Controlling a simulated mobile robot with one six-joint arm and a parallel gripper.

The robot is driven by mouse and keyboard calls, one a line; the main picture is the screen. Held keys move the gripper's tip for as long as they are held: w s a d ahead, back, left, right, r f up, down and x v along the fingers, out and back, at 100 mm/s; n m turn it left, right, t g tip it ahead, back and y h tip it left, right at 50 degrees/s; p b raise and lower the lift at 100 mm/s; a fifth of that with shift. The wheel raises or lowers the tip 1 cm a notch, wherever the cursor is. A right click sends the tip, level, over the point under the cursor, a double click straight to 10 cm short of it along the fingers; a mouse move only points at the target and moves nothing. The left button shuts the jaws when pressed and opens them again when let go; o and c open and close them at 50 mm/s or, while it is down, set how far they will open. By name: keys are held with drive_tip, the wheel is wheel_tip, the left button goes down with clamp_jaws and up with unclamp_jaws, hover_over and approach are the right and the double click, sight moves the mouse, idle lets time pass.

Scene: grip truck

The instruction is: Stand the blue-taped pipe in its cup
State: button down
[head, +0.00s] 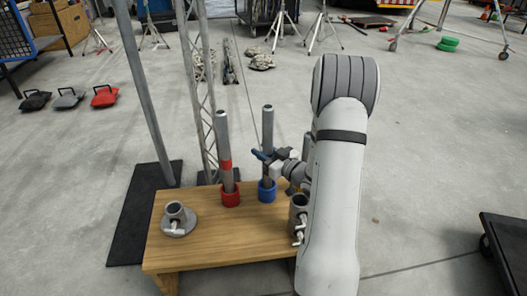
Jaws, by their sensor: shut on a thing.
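The blue-taped pipe (267,124) is grey and stands about upright over the blue cup (267,192) on the wooden bench. Blue shows around its middle, where my gripper (266,157) is shut on it from the right. The pipe's lower end meets the cup's mouth in the picture. I cannot tell how deep it sits in the cup. My arm comes up from the lower right and hides part of the gripper and the bench's right end.
A red-taped pipe (223,140) stands in a red cup (231,196) just left. A round metal base (178,222) is on the bench (215,240) at left, and a metal clamp piece (298,212) beside my arm. A truss (202,95) and slanted pole (143,90) rise behind.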

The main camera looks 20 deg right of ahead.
drive_tip(key=shift+f, duration=0.2)
idle(0.4)
drive_tip(key=c, duration=1)
unclamp_jaws()
drive_tip(key=shift+o, duration=0.2)
wheel_tip(320, 180, up, 10)
drive_tip(key=p, duration=0.5)
wheel_tip(320, 180, up, 24)
drive_tip(key=m+g+h+p, duration=0.3)
drive_tip(key=g+h+p, duration=0.4)
drive_tip(key=p, duration=1.3)
hover_over(264, 126)
drive_tip(key=s+a, duration=0.2)
drive_tip(key=t+h, duration=0.1)
drive_tip(key=s+a+r+g+p, duration=0.2)
drive_tip(key=s+a+r+p, duration=0.2)
drive_tip(key=s, duration=0.3)
drive_tip(key=s+a+r+g+y+p, duration=0.1)
drive_tip(key=s+a+r+g+p, duration=0.2)
drive_tip(key=s+r+p, duration=0.3)
drive_tip(key=s+a+r+m+g+p, duration=0.1)
drive_tip(key=s+a+r+g+p, duration=0.2)
drive_tip(key=s, duration=0.7)
wheel_tip(264, 126, up, 4)
drive_tip(key=shift+s+a+f+y+p, duration=0.25)
drive_tip(key=shift+a+y+p, duration=0.15)
drive_tip(key=shift+a+p, duration=0.8)
